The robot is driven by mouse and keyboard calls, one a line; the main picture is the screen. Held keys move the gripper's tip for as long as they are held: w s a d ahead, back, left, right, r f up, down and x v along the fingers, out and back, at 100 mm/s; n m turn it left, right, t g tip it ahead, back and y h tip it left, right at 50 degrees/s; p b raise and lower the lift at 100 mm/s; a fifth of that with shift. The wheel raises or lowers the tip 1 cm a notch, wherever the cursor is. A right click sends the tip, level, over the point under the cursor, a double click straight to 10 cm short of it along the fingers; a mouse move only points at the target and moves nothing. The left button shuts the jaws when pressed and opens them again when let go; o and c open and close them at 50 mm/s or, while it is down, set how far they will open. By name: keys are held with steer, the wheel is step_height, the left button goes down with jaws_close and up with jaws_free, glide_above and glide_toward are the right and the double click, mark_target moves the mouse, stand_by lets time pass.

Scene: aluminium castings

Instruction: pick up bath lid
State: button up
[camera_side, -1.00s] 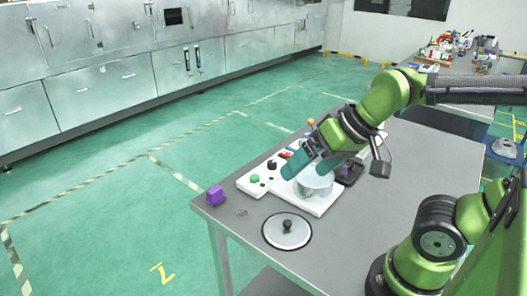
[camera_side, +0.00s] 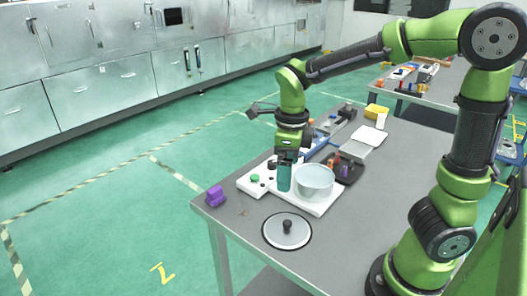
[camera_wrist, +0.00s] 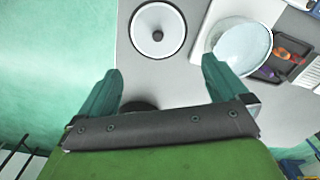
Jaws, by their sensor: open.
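The bath lid (camera_side: 289,240) is a round pale disc with a dark rim and a black knob. It lies flat on the table, knob up, near the front edge. The bath (camera_side: 315,186) is an open round bowl on a white base behind the lid. My gripper (camera_side: 285,178) points down beside the bath, on its left, with teal fingers. In the wrist view my gripper (camera_wrist: 161,76) is open and empty. There the lid (camera_wrist: 143,42) lies beyond the fingertips and the bath (camera_wrist: 242,50) is to the right.
A purple block (camera_side: 215,196) sits at the table's left corner. A white base with small knobs (camera_side: 256,189) lies left of the bath. A dark tray (camera_side: 349,171) stands behind it. The grey table (camera_side: 385,200) is clear to the right.

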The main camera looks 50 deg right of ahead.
steer(key=m, duration=0.2)
glide_above(288, 222)
steer(key=f, duration=1.1)
steer(key=shift+w+f, duration=0.3)
steer(key=shift+f, duration=0.05)
step_height(288, 222, down, 5)
steer(key=shift+s+f, duration=0.1)
steer(key=shift+s, duration=0.05)
steer(key=c, duration=1.2)
steer(key=shift+o, duration=0.2)
steer(key=shift+s, duration=0.1)
